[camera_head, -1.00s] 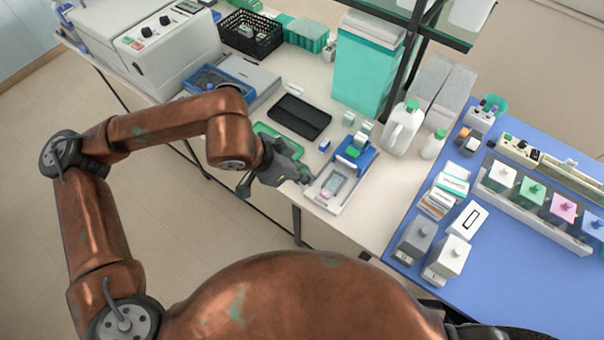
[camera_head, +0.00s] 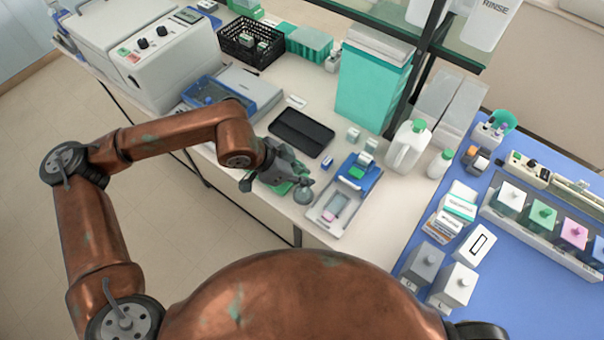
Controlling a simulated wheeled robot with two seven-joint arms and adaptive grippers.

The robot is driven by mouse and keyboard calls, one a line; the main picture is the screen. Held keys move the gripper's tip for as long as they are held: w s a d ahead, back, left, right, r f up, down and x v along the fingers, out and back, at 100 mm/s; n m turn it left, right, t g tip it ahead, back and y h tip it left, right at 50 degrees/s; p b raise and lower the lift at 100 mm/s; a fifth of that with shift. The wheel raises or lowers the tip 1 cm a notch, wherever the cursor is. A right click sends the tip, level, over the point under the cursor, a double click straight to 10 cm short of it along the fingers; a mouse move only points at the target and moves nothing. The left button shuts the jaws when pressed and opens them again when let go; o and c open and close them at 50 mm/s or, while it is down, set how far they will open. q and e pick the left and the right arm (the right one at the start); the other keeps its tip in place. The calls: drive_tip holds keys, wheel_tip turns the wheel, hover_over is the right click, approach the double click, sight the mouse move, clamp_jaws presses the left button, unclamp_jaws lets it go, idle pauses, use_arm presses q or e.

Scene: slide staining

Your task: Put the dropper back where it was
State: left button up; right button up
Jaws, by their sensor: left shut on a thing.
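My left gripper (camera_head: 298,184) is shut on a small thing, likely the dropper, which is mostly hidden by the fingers. A grey round end (camera_head: 303,196) shows at the fingertips. A green thing (camera_head: 285,187) lies partly hidden under the gripper. A small rack (camera_head: 483,137) with purple-topped items stands at the back of the blue mat. My right gripper is not in view.
A black tray (camera_head: 300,132) lies behind the gripper. Staining jars (camera_head: 543,215) stand on the blue mat (camera_head: 493,275). A blue-edged device (camera_head: 240,92) is behind left.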

use_arm(q)
drive_tip(key=f, duration=0.1)
drive_tip(key=w+f, duration=0.1)
drive_tip(key=shift+w+f, duration=0.1)
drive_tip(key=shift+f, duration=0.3)
drive_tip(key=shift+c, duration=0.3)
drive_tip(key=shift+w+a+f, duration=0.1)
drive_tip(key=shift+a+f, duration=0.05)
drive_tip(key=shift+f, duration=0.5)
drive_tip(key=shift+w+a+f, duration=0.1)
drive_tip(key=shift+f, duration=0.5)
clamp_jaws()
drive_tip(key=shift+d+r, duration=0.1)
drive_tip(key=shift+f+b, duration=0.35)
drive_tip(key=shift+b, duration=0.25)
drive_tip(key=o, duration=0.6)
unclamp_jaws()
drive_tip(key=shift+r, duration=0.1)
drive_tip(key=shift+o, duration=1.1)
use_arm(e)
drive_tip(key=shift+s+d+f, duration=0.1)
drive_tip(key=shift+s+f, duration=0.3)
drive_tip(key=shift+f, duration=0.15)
